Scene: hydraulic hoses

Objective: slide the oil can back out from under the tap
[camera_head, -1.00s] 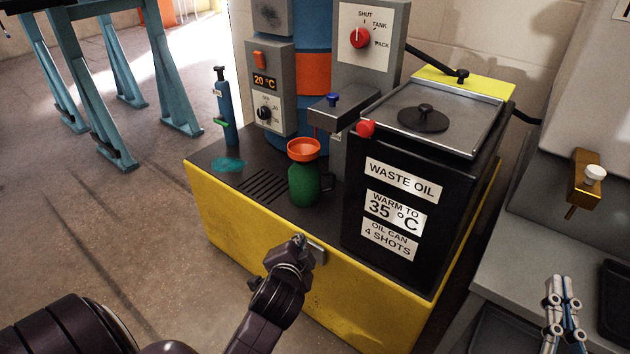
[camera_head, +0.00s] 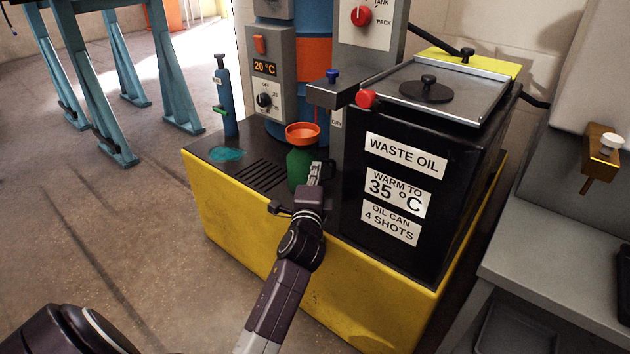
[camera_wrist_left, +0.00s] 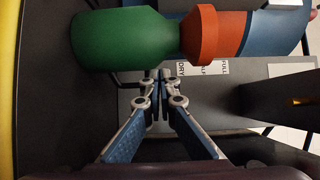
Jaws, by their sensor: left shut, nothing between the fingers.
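The oil can is a green bottle (camera_head: 299,166) with an orange funnel top (camera_head: 302,134). It stands upright on the dark bench top, beside the drain slots. The grey block with a blue knob (camera_head: 333,77), seemingly the tap, juts out just above and right of the funnel. My left gripper (camera_head: 320,172) is shut and empty at the can's front right and hides part of its body and handle. In the left wrist view the can (camera_wrist_left: 125,38) lies across the top, and the shut fingertips (camera_wrist_left: 161,76) are close beside it; contact is unclear. My right gripper is not in view.
The black waste oil tank (camera_head: 398,205) stands close on the right. A blue pump bottle (camera_head: 226,103) and a teal puddle (camera_head: 227,154) are at the left. The slotted area (camera_head: 260,176) left of the can is clear. The yellow bench front (camera_head: 235,220) drops off nearer me.

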